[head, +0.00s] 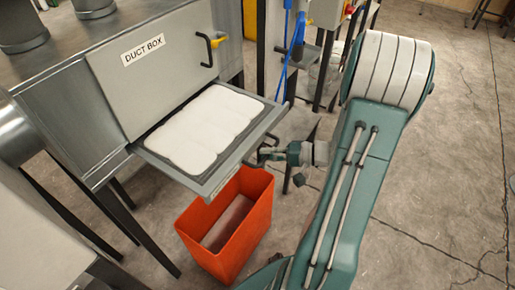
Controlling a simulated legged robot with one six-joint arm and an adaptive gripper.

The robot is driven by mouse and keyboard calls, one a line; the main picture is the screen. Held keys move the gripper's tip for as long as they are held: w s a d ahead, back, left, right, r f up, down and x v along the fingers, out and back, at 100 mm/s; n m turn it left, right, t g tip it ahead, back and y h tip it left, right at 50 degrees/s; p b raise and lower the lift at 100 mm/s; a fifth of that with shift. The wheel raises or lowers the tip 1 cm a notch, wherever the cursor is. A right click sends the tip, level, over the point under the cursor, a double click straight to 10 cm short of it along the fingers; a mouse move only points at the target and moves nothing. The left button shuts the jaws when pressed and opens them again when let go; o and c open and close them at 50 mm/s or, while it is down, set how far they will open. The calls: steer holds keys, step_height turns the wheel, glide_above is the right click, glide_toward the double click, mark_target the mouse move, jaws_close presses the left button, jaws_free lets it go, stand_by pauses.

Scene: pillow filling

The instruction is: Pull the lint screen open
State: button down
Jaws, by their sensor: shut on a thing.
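The lint screen (205,125) is a shallow grey-framed drawer with a white, puffy lint layer on it. It sticks out of the grey duct box (150,65), below the "DUCT BOX" label, and looks level. My gripper (266,154) is at the screen's front right edge, shut on its handle. The handle is small and dark, and my gripper partly hides it. The back end of the screen is hidden inside the box.
An orange bin (228,225) stands on the floor below the screen's front edge. Blue hoses (293,45) hang behind. The concrete floor at right is mostly clear.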

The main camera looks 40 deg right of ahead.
steer(key=shift+s+f, duration=0.15)
steer(key=shift+s, duration=0.05)
steer(key=c, duration=0.7)
jaws_free()
steer(key=shift+w, duration=0.1)
steer(key=shift+d, duration=0.1)
steer(key=shift+d, duration=0.15)
steer(key=v, duration=1.2)
steer(key=shift+w, duration=0.1)
